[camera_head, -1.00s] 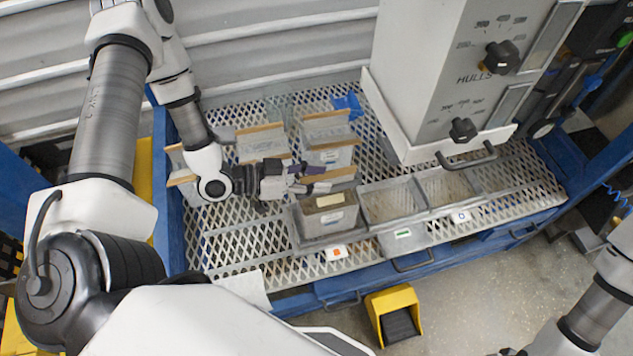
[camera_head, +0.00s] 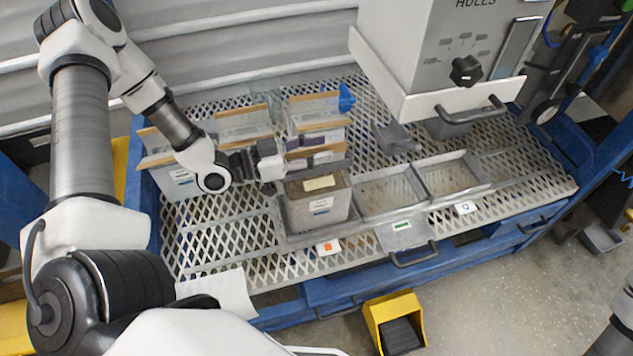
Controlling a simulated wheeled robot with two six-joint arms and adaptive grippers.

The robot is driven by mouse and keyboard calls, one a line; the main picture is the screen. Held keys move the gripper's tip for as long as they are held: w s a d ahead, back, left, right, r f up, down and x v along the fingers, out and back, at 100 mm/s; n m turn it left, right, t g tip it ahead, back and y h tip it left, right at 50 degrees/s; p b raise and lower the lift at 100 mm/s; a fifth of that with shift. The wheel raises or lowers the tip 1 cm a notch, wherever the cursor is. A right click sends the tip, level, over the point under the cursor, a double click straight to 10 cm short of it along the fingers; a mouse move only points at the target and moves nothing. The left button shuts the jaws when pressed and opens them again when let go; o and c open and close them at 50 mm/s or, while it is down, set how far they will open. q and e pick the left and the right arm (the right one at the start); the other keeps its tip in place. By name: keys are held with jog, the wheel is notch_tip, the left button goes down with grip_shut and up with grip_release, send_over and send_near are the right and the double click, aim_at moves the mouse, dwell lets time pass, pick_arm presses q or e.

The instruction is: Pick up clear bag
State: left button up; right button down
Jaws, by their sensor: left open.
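Several see-through bags with tan top strips stand on the mesh deck at upper left: one in the middle (camera_head: 244,130), one at right (camera_head: 314,106) and one at far left (camera_head: 155,150). My right gripper is out of view.
The grey hopper (camera_head: 445,65) with a black knob and handle overhangs the deck at right. A blue frame edges the deck. A yellow pedal (camera_head: 396,320) stands on the floor.

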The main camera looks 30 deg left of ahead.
pick_arm(q)
jog(key=shift+r, duration=0.1)
grip_shut()
jog(key=shift+s, duration=0.1)
dwell(0.8)
